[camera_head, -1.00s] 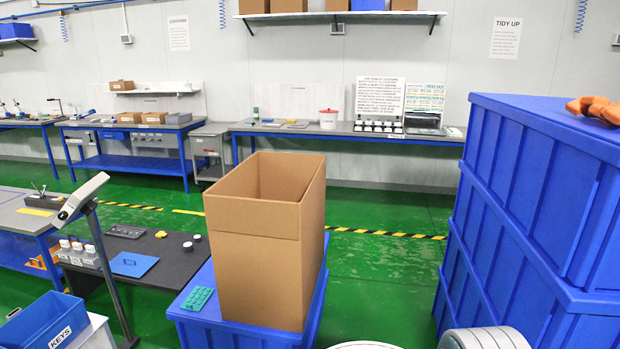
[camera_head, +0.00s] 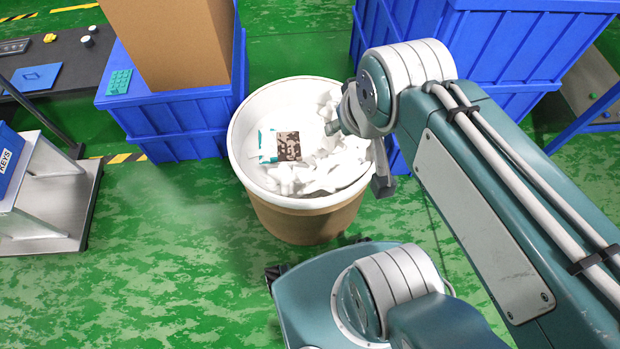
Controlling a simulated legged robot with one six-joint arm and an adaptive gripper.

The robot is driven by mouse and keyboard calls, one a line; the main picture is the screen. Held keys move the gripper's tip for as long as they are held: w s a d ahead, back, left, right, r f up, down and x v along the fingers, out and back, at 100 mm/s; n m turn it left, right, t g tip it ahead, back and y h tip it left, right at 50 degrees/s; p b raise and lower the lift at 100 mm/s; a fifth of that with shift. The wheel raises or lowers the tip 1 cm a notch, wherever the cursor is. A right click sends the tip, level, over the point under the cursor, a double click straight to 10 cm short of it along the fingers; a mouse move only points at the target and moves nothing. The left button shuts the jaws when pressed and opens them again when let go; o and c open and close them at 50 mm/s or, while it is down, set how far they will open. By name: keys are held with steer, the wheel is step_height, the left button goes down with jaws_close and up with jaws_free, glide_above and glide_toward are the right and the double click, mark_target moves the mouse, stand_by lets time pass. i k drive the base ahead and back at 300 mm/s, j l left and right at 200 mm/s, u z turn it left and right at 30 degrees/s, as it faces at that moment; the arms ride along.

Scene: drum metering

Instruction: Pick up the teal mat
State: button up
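A small teal mat with a raised grid pattern (camera_head: 118,82) lies on top of a blue crate at the left, beside a tall cardboard box. A second teal piece (camera_head: 267,140) lies in the round drum, partly covered by a dark patterned square (camera_head: 288,146) and white packing bits. I cannot tell which teal piece is the mat named. My gripper (camera_head: 360,152) is over the right part of the drum, apart from both teal pieces. Its fingers are partly hidden by my wrist, and I cannot tell whether they are open. Nothing is visibly held.
The drum (camera_head: 296,206) has a white rim and holds white packing pieces (camera_head: 330,172). The cardboard box (camera_head: 172,45) stands on the blue crate (camera_head: 184,128). Stacked blue crates (camera_head: 505,45) stand behind my arm. A grey trolley (camera_head: 45,190) is at left.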

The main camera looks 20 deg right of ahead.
mark_target(119, 80)
steer(key=k+j, duration=0.1)
steer(key=k, duration=1.05)
steer(key=i+j+u, duration=0.25)
steer(key=j+u, duration=0.25)
steer(key=i+j+u, duration=0.3)
steer(key=u, duration=0.15)
steer(key=i+j+u, duration=0.35)
steer(key=u, duration=0.15)
steer(key=i+j+u, duration=0.15)
steer(key=i, duration=0.25)
steer(key=i+j+u, duration=0.15)
steer(key=i, duration=0.25)
steer(key=i+l+z, duration=0.1)
steer(key=i+z, duration=0.85)
steer(key=z, duration=0.15)
steer(key=i+l+z, duration=0.1)
steer(key=i+z, duration=0.4)
steer(key=i, duration=0.2)
steer(key=i+j+z, duration=0.2)
steer(key=i+z, duration=0.25)
steer(key=i, duration=0.2)
